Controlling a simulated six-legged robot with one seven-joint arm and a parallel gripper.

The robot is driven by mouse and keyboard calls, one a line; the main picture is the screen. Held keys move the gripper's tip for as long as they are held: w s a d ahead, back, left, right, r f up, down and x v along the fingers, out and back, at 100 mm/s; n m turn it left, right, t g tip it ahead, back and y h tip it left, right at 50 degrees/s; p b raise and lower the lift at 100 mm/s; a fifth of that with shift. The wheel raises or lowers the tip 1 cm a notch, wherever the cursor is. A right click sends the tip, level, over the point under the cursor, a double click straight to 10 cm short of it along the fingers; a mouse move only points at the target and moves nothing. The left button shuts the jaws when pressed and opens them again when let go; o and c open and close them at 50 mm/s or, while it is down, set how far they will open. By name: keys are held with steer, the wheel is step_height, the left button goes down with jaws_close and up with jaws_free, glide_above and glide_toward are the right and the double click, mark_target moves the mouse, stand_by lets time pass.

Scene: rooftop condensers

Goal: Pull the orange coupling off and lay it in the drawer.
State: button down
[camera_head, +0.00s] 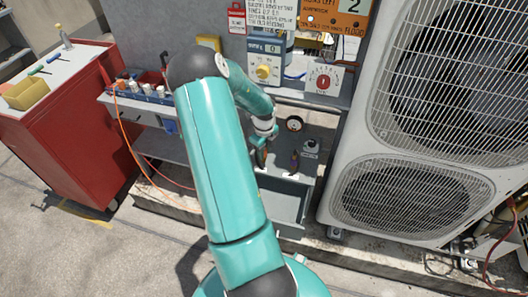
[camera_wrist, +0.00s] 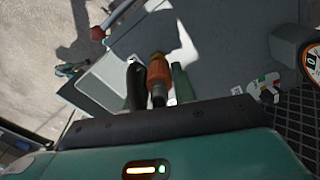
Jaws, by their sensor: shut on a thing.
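The orange coupling (camera_wrist: 159,69) is between the two fingers of my gripper (camera_wrist: 158,82) in the wrist view, with a dark grey end toward the palm. My gripper is shut on it. In the head view my gripper (camera_head: 261,150) is at the lower shelf of the grey bench, and the coupling cannot be made out there. The open grey drawer (camera_head: 287,200) is below and slightly right of my gripper. In the wrist view a grey tray-like part with a pale rim, apparently the drawer (camera_wrist: 97,84), lies beyond and left of the fingers. My arm hides part of the bench.
A large condenser (camera_head: 345,150) stands close on the right. A red tool cabinet (camera_head: 75,140) stands at the left. Orange hose hangs at the bench's left.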

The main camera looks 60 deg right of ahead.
steer(key=shift+r, duration=1.7)
steer(key=shift+a, duration=0.15)
